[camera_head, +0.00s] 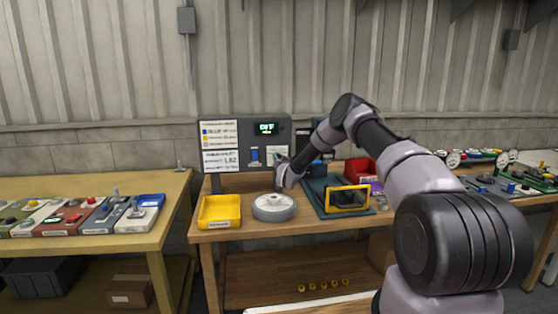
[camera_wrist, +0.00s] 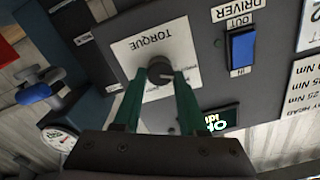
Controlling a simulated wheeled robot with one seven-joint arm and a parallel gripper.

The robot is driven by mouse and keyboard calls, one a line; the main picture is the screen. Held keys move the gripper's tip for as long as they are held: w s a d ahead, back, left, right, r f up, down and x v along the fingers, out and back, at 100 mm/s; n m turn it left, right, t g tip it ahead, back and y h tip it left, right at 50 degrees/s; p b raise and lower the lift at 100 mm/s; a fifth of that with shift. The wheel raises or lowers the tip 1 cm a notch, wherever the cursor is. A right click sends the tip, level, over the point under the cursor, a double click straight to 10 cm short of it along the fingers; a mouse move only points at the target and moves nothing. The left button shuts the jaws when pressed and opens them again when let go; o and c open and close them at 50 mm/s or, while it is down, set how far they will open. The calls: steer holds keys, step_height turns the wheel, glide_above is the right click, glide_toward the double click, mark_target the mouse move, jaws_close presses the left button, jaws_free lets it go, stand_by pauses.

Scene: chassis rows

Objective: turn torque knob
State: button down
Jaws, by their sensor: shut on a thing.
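The torque knob (camera_wrist: 158,70) is a dark round knob on a white plate (camera_wrist: 126,50) labelled TORQUE, on the face of a grey control panel (camera_wrist: 205,70). My gripper (camera_wrist: 171,76) has its two green fingers on either side of the knob, shut on it. In the head view the panel (camera_head: 246,133) stands at the back of the middle workbench, and my gripper (camera_head: 279,178) reaches to its lower right. The knob itself is hidden there by my arm. The small display (camera_head: 266,129) is lit green.
A blue DRIVER switch (camera_wrist: 243,50) sits beside the torque plate. A yellow bin (camera_head: 219,211), a grey round disc (camera_head: 273,207) and a yellow-framed fixture (camera_head: 348,198) stand on the bench below my arm. A red bin (camera_head: 361,170) is farther right. Side benches hold several boards.

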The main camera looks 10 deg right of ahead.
steer(key=m, duration=0.3)
steer(key=shift+m, duration=0.3)
steer(key=shift+d+f+m, duration=0.1)
steer(key=shift+m, duration=1.7)
steer(key=shift+c, duration=2.3)
jaws_free()
steer(key=s, duration=1)
steer(key=shift+s, duration=0.4)
